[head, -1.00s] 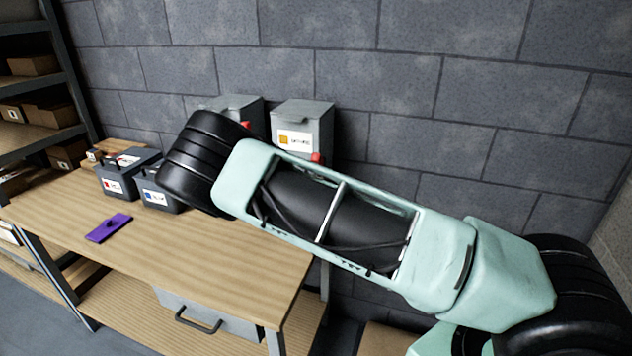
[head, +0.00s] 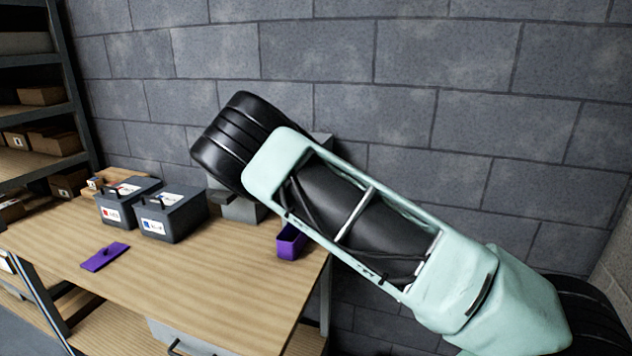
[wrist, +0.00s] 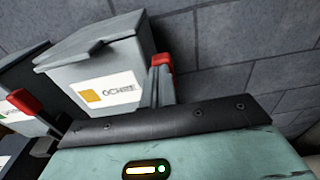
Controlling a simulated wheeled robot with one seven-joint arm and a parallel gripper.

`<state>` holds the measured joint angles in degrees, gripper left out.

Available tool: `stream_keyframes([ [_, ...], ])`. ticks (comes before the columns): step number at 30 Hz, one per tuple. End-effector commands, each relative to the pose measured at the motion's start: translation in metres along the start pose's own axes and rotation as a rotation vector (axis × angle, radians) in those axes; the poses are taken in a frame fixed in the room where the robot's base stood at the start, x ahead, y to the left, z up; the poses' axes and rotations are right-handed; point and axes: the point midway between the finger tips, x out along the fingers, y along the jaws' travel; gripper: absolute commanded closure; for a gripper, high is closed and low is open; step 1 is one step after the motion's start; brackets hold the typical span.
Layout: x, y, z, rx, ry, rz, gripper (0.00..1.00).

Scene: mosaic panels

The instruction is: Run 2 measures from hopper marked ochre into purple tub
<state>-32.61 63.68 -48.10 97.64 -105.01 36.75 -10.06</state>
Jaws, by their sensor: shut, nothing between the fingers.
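The hopper marked ochre (wrist: 95,70) is a grey lidded box in the wrist view, with an orange square and "OCHRE" on its label. A red-tipped lever (wrist: 161,60) shows at its right side. My gripper (wrist: 162,80) appears as narrow grey fingers, shut and empty, just below that red tip; I cannot tell whether they touch it. The purple tub (head: 289,243) stands open on the bench's right part in the head view, partly covered by my arm. My arm also hides most of the hoppers and my gripper in the head view.
A second hopper (wrist: 25,85) with a red lever (wrist: 24,101) stands to the left. Two dark lidded boxes (head: 128,203) (head: 172,216) and a flat purple piece with a handle (head: 105,257) are on the wooden bench (head: 190,270). The bench's front middle is clear. A block wall is behind.

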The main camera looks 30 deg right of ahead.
Motion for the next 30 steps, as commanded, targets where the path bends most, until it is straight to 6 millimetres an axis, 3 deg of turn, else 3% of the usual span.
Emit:
stream_keyframes([
  [23, 0.013, -0.001, 0.008, 0.000, -0.008, -0.001, 1.00],
  [30, -0.004, 0.001, 0.007, 0.003, -0.009, 0.002, 1.00],
])
